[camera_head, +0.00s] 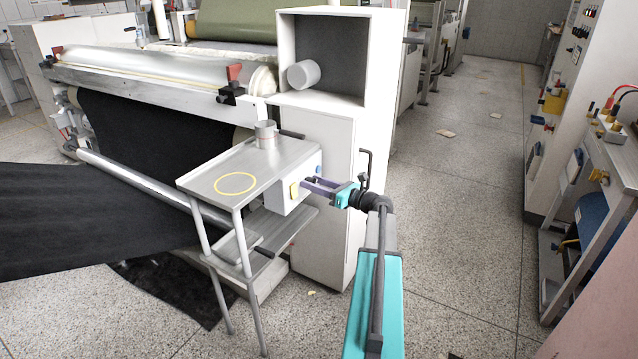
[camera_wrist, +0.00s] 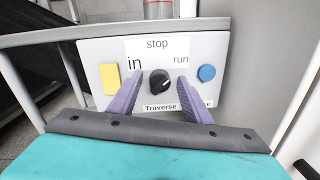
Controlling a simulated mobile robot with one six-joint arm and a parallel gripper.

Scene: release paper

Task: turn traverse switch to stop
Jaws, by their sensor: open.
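The traverse switch is a round black knob (camera_wrist: 160,83) on a white control panel (camera_wrist: 100,55). Labels around it read "stop" above, "in" at left and "run" at right, with "Traverse" below. The knob's pale mark points to the upper right, toward "run". My gripper (camera_head: 310,184) is open in front of the panel, which is on the side of a small metal stand. In the wrist view, its purple fingers lie on either side of the knob with visible gaps. I cannot tell how deep the fingertips reach. In the head view, the knob is hidden.
A yellow square button (camera_wrist: 109,79) and a blue round button (camera_wrist: 207,73) flank the knob. The stand's metal top (camera_head: 215,178) carries a grey cup (camera_head: 265,136). A white cabinet (camera_head: 318,190) stands close behind my gripper. Speckled floor (camera_head: 455,210) is open at right.

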